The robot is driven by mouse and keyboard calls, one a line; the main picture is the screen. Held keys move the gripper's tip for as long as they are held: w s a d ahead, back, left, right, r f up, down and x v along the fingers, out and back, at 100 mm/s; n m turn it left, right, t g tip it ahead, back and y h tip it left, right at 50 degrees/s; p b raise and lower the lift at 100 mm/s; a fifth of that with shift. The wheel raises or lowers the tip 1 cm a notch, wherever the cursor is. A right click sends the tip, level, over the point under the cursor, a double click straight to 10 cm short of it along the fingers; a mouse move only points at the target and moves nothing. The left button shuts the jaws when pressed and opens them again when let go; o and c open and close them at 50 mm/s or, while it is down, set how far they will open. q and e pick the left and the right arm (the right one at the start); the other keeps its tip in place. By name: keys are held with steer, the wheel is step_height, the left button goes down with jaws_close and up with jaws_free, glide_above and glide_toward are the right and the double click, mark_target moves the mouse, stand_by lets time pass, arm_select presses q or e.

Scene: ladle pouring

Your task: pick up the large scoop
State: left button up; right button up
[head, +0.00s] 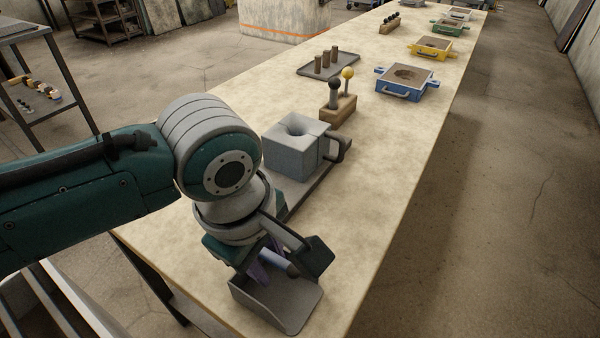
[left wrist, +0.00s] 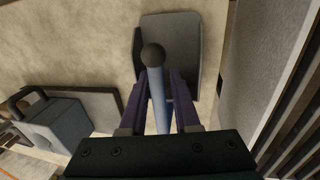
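The large scoop has a grey pan (head: 285,302) at the near end of the table. In the left wrist view its pan (left wrist: 188,40) lies at top centre. Its light blue handle (left wrist: 159,100), with a dark round end, runs between the purple fingers of my left gripper (left wrist: 160,85). In the head view my left gripper (head: 272,266) is low over the pan and partly hides the handle. The fingers are close on both sides of the handle; whether they press on it I cannot tell. My right gripper is not in view.
A grey mould block (head: 293,158) on a dark plate stands just beyond my left gripper. Farther back are a wooden block with two balls on rods (head: 338,108), a tray with pegs (head: 328,74) and a blue box (head: 404,92). The table right of the block is clear.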

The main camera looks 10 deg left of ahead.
arm_select(q)
jaws_close()
stand_by(1.4)
